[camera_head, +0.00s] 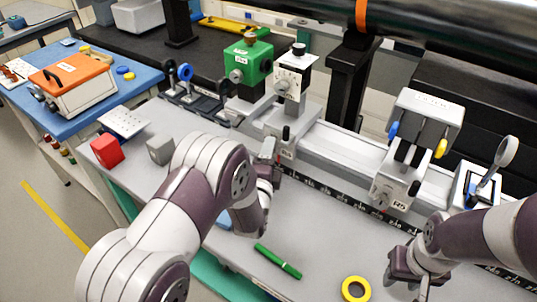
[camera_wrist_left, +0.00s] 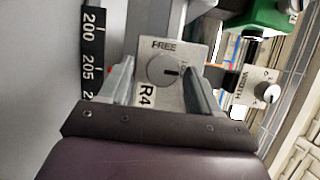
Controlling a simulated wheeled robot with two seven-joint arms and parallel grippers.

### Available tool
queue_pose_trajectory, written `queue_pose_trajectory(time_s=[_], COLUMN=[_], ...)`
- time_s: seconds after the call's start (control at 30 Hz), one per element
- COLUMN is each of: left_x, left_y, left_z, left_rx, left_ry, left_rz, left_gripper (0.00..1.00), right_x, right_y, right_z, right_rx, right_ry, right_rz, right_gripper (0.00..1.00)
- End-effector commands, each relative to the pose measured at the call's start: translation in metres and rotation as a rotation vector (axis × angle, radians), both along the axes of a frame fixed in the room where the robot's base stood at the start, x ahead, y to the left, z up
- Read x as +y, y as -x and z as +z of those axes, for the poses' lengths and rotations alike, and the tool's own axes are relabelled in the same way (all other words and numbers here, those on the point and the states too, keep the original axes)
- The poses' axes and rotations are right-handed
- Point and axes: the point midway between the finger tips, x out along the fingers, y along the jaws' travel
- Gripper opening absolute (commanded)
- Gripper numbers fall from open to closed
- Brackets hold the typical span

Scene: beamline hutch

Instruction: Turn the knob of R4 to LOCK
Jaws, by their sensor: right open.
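The R4 carrier (camera_head: 287,153) stands on the rail in the head view, with its front partly hidden by my left gripper (camera_head: 271,160). In the left wrist view its round grey knob (camera_wrist_left: 163,71) sits on a plate marked FREE at the top, with the R4 label (camera_wrist_left: 146,95) below. A dark mark on the knob points right, toward a second marking partly hidden by a finger. My left gripper (camera_wrist_left: 160,75) is open, with one finger on each side of the knob; I cannot tell if they touch it. My right gripper (camera_head: 417,284) is open over the table at lower right.
The R5 carrier (camera_head: 396,192) stands further right on the rail.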

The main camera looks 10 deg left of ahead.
Motion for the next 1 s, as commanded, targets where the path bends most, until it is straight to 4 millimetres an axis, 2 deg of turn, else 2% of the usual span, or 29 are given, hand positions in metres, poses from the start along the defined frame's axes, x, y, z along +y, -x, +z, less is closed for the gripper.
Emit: queue_pose_trajectory(time_s=[0.23,0.33,0.73,0.9,1.0], left_x=[0.0,-0.001,-0.005,-0.006,-0.006], left_y=[0.0,0.007,0.106,0.125,0.127], left_z=[0.001,0.001,0.0,0.0,0.0], left_rx=[-0.003,-0.003,0.0,0.0,-0.002], left_ry=[0.001,0.002,-0.001,0.001,0.001], left_rz=[0.0,-0.001,-0.003,-0.001,0.0], left_gripper=[0.62,0.62,0.62,0.62,0.62], right_x=[0.0,0.0,0.0,0.0,0.0], right_y=[0.0,0.0,0.0,0.0,0.0], right_z=[0.0,0.0,-0.003,-0.003,-0.003], right_rx=[0.0,0.0,0.0,0.0,0.0], right_ry=[0.0,0.0,0.0,0.0,0.0], right_rz=[0.0,0.0,0.0,0.0,0.0], right_gripper=[0.43,0.43,0.43,0.43,0.43])
